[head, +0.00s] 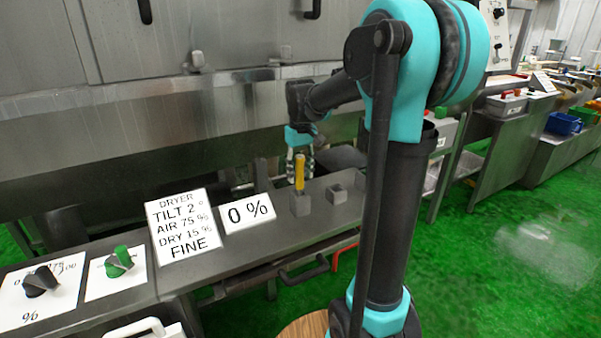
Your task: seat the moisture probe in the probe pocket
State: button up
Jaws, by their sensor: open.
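The moisture probe, with a yellow handle (299,172), stands upright at a grey block (300,204) on the metal counter. Its lower end is hidden in or behind the block. A second grey block (337,194) with a dark opening in its top is just to the right, with nothing seen in it; I cannot tell which block is the probe pocket. My gripper (300,176) points down with its open fingers at the yellow handle, one on either side as far as I can see. I cannot tell whether they touch it.
A sign with dryer settings (183,226) and a "0 %" card (248,213) stand left of the blocks. A black knob (40,281) and a green knob (119,262) are at the near left. A metal machine wall (150,130) rises behind the counter.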

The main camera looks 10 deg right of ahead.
jog(key=shift+r, duration=0.1)
notch_tip(320, 180, up, 12)
jog(key=shift+f, duration=0.1)
dwell(0.4)
